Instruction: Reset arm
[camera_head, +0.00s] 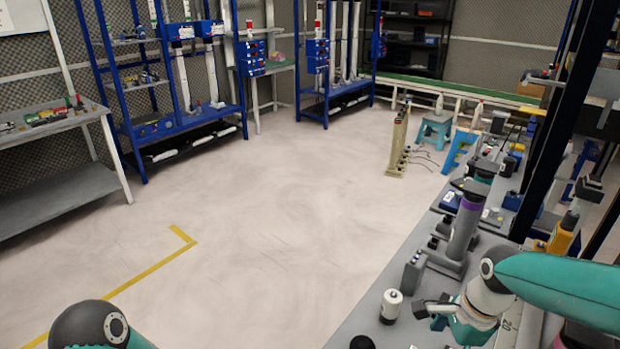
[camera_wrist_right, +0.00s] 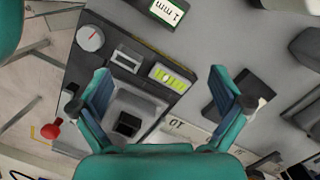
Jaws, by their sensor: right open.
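My right arm (camera_head: 560,285), teal and grey, reaches in from the right of the head view over the grey bench. Its gripper (camera_head: 432,311) is above the bench top near the front edge. In the right wrist view the two teal fingers of my right gripper (camera_wrist_right: 160,98) stand wide apart with nothing held between them. A grey device with a dark square opening (camera_wrist_right: 127,124) lies below and between the fingers. Of my left arm, only a dark rounded joint (camera_head: 92,325) shows at the bottom left; its gripper is out of view.
The bench (camera_head: 375,310) carries a white cylinder (camera_head: 391,306), a grey box (camera_head: 414,270) and a purple-banded cylinder (camera_head: 465,225). A dark upright post stands at the right. The pale floor (camera_head: 250,220) in the middle is clear. Blue shelves line the back.

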